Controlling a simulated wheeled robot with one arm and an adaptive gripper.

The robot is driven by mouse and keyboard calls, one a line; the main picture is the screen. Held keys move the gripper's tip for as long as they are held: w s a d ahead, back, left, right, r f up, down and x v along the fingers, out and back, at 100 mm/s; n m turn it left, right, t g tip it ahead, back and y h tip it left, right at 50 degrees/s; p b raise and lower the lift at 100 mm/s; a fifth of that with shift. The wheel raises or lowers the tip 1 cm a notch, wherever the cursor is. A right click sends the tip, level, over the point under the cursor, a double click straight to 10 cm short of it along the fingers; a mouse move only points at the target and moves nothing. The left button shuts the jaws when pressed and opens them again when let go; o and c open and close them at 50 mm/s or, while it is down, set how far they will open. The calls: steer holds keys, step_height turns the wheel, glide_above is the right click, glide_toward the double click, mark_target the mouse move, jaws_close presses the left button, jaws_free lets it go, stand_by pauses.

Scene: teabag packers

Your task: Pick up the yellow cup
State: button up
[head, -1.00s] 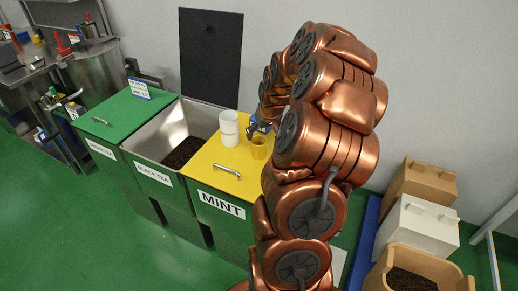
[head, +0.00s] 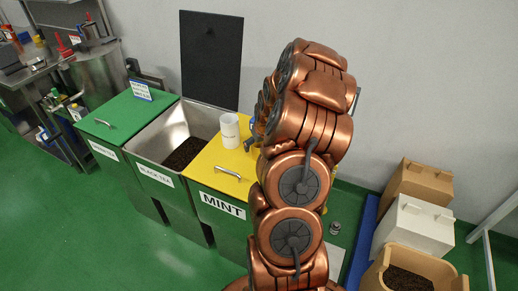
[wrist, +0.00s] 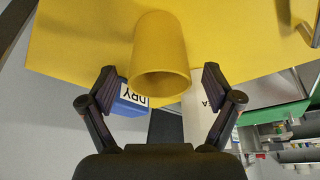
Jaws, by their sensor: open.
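The yellow cup (wrist: 160,58) stands on the yellow lid in the wrist view, its round rim toward the camera. My gripper (wrist: 158,80) is open, with one finger on each side of the cup's rim end. Neither finger clearly touches the cup. In the head view my copper arm hides the cup and most of the gripper. The yellow lid (head: 215,165) tops the bin labelled MINT.
A white container (head: 230,131) stands on the yellow lid, left of my arm. An open bin of dark tea (head: 150,150) and a green-lidded bin (head: 110,122) lie further left. A blue object labelled DRY (wrist: 131,98) is near the left finger.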

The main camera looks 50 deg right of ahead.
steer(key=shift+w+f, duration=0.1)
steer(key=shift+f, duration=0.2)
steer(key=c, duration=1)
steer(key=shift+c, duration=0.2)
steer(key=shift+d+r+b, duration=0.1)
steer(key=shift+r+b, duration=0.85)
steer(key=shift+r, duration=0.85)
steer(key=shift+s+a+b, duration=0.4)
steer(key=shift+s+a, duration=0.1)
steer(key=shift+s, duration=0.35)
steer(key=s+a+b, duration=0.2)
steer(key=s+a, duration=0.1)
steer(key=s, duration=0.3)
steer(key=s+a+r+b, duration=0.1)
steer(key=s+a+b, duration=0.1)
steer(key=s, duration=0.4)
steer(key=shift+s+a+r, duration=0.15)
steer(key=shift+a+r, duration=0.05)
steer(key=shift+a, duration=0.7)
